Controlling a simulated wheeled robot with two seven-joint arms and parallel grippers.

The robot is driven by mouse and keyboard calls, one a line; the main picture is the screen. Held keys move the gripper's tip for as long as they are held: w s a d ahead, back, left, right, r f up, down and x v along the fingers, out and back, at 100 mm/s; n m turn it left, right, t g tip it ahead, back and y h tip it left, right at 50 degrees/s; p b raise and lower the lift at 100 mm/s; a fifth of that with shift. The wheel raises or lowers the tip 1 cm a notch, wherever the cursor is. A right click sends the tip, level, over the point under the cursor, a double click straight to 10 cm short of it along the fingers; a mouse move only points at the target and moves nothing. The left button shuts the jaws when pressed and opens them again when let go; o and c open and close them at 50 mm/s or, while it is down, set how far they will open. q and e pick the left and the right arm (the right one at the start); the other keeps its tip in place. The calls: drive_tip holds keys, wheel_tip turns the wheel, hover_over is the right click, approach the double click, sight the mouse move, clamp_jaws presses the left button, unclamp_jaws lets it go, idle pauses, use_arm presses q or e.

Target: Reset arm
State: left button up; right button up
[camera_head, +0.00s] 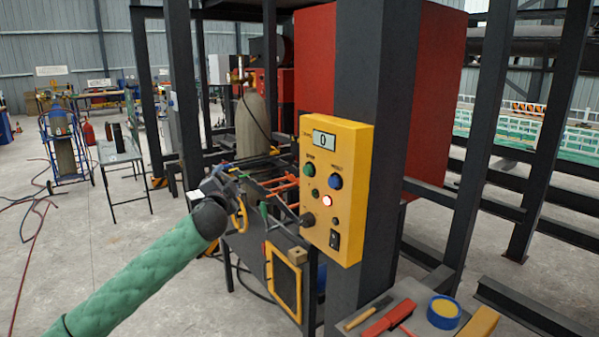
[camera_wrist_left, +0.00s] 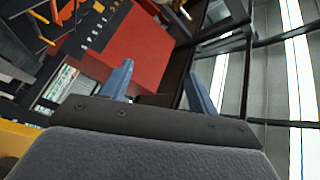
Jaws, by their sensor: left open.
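My left arm in its green sleeve comes in from the lower left of the head view. Its gripper (camera_head: 226,183) is left of the yellow control box (camera_head: 337,190) and apart from it. In the left wrist view the two blue-grey fingers (camera_wrist_left: 158,82) stand apart with nothing between them. The control box is on a dark steel column. It has a display reading 0, a green button (camera_head: 308,170), a blue button (camera_head: 335,182), a lit red light (camera_head: 327,201), a black knob (camera_head: 308,220) and a black rocker switch (camera_head: 334,239). My right gripper is not in view.
A grey gas cylinder (camera_head: 252,125) and a dark bench with tools (camera_head: 250,245) stand behind the gripper. Dark steel posts (camera_head: 540,130) stand right. Open floor lies left.

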use_arm(q)
drive_tip(key=s+d+f+n+g, duration=0.15)
drive_tip(key=s+f+g, duration=0.25)
drive_tip(key=s+f, duration=0.65)
drive_tip(key=s+f+n+g, duration=0.3)
drive_tip(key=s+f, duration=0.2)
drive_tip(key=f, duration=1.1)
drive_tip(key=s+d+f+n+g, duration=0.1)
drive_tip(key=s+f+n+g, duration=0.25)
drive_tip(key=s+f, duration=0.7)
drive_tip(key=s+d+f+n+g, duration=0.1)
drive_tip(key=s+f+g, duration=0.2)
drive_tip(key=s+f, duration=1)
drive_tip(key=s+d+f+g+h, duration=0.1)
drive_tip(key=s+f+g, duration=0.3)
drive_tip(key=s+f, duration=1)
drive_tip(key=s, duration=0.6)
drive_tip(key=shift+d+f+n, duration=0.2)
drive_tip(key=shift+d+n, duration=0.05)
drive_tip(key=shift+n, duration=0.15)
drive_tip(key=shift+s, duration=0.1)
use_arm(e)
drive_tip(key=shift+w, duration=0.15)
use_arm(q)
drive_tip(key=shift+g, duration=0.25)
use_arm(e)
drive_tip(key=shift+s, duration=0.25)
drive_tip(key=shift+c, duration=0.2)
